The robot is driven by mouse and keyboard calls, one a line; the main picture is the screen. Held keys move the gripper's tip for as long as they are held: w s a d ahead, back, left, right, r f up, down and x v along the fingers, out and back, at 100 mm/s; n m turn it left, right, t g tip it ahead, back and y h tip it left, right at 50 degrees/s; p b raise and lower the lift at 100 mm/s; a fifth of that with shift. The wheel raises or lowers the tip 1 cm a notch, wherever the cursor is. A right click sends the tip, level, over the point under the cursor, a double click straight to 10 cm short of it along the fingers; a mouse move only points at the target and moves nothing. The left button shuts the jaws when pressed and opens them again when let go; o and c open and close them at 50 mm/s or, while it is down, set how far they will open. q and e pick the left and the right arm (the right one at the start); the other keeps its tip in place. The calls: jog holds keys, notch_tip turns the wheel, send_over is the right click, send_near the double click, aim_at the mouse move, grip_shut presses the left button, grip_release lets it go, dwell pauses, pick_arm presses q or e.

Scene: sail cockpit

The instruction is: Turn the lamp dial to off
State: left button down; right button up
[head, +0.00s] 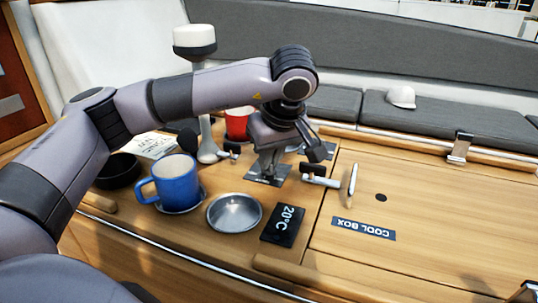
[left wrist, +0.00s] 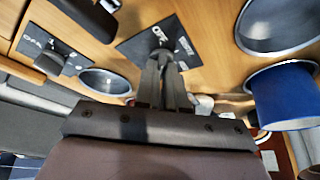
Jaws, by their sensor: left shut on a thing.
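The lamp dial's dark label plate (head: 267,180) is set in the wooden table top. It also shows in the left wrist view (left wrist: 133,48), with white lettering that seems to include OFF. My left gripper (head: 268,170) points down onto this plate. In the left wrist view its two fingers (left wrist: 162,62) are close together over the plate's middle, shut on the small dial. The dial itself is mostly hidden by the fingers, so I cannot tell where it points. My right gripper is not in view.
A lamp (head: 194,42) on a metal stem stands behind my forearm. A blue mug (head: 175,182), a metal bowl (head: 234,212) and a red mug (head: 237,123) are near. A black 20°C plate (head: 283,226) lies in front. The cool box lid (head: 430,215) at right is mostly clear.

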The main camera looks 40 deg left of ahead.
pick_arm(q)
jog(key=shift+n+g, duration=0.5)
jog(key=shift+n, duration=1)
jog(key=c, duration=1.2)
grip_release()
jog(key=shift+r+p, duration=0.1)
jog(key=shift+p, duration=0.2)
jog(key=p+v, duration=0.1)
jog(key=v, duration=0.6)
jog(key=shift+d, duration=0.15)
jog(key=shift+d, duration=0.1)
